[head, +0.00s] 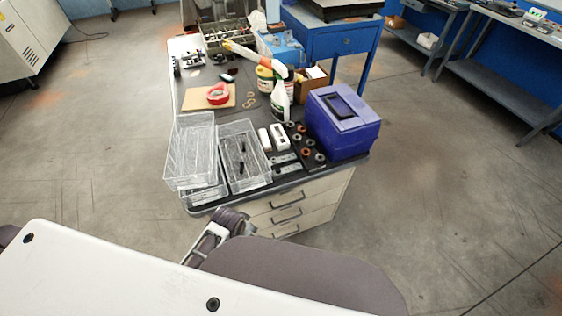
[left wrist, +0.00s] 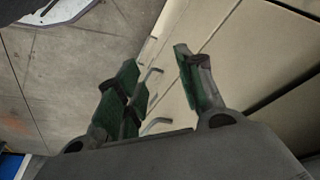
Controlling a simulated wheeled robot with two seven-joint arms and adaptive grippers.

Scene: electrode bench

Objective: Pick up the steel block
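I cannot pick out a steel block with certainty. In the head view, small flat grey metal pieces (head: 285,159) lie on the bench between the right wire basket and a dark strip of ring-shaped parts. My left gripper (left wrist: 154,62) shows in the left wrist view, with its green-padded fingers spread apart and nothing between them. Beyond the fingers are the pale drawer fronts of the bench and their handles. In the head view, part of my left arm is low in front of the bench; its fingertips cannot be made out. My right gripper is not in view.
The bench (head: 197,208) has a dark top. Wire baskets (head: 190,150) (head: 243,155) stand at its front left. A purple box (head: 343,122) stands at the front right. Behind are a spray bottle (head: 280,100), red tape (head: 218,94) and a cardboard sheet. Two white blocks lie beside the right basket.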

